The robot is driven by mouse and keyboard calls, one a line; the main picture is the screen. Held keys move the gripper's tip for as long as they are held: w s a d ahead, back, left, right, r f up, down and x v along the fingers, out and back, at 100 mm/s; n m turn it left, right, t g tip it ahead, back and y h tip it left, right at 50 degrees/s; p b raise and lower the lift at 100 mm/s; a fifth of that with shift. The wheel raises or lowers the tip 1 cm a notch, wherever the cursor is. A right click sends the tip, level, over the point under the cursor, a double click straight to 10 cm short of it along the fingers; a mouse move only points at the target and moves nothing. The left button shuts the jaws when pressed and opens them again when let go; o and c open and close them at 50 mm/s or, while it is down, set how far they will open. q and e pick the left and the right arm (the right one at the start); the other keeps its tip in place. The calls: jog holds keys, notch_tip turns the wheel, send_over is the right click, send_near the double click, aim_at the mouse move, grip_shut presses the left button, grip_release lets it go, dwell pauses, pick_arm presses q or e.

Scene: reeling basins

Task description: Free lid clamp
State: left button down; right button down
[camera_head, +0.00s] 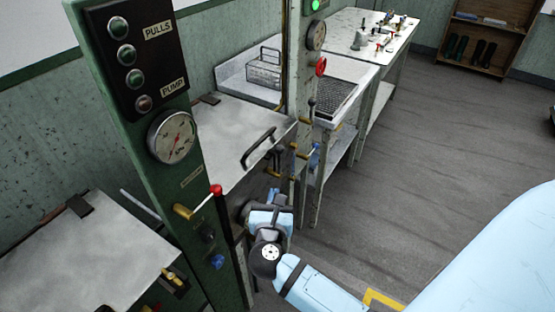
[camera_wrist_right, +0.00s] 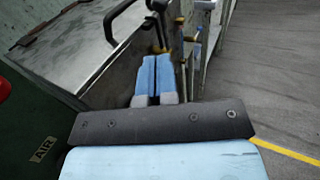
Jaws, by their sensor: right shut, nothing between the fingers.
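A grey metal lid (camera_head: 225,140) with a black bar handle (camera_head: 258,147) covers the basin beyond the green gauge post. A small dark clamp lever (camera_head: 278,155) with brass parts sits at the lid's front right edge; it also shows in the right wrist view (camera_wrist_right: 158,15). My right gripper (camera_head: 273,194) is below the clamp, in front of the basin. In the wrist view its two blue fingers (camera_wrist_right: 157,60) lie together, pointing toward the clamp, with nothing between them. Whether the fingertips touch the clamp I cannot tell. My left gripper is not in view.
The green post (camera_head: 165,90) carries buttons, a gauge and a red-knobbed lever (camera_head: 216,190), close left of my right arm. A second lidded basin (camera_head: 80,255) is at front left. A sink bench (camera_head: 330,95) stands beyond. The floor to the right is clear.

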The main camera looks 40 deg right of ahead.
aim_at(279, 153)
jog(key=shift+d, duration=0.1)
jog(key=p+x, duration=0.3)
jog(key=x, duration=0.9)
jog(key=shift+w+d+r, duration=0.15)
jog(key=shift+w+r, duration=0.05)
jog(key=shift+w, duration=0.15)
jog(key=shift+w+d+f, duration=0.1)
jog(key=shift+w+d, duration=0.25)
jog(key=shift+w, duration=0.1)
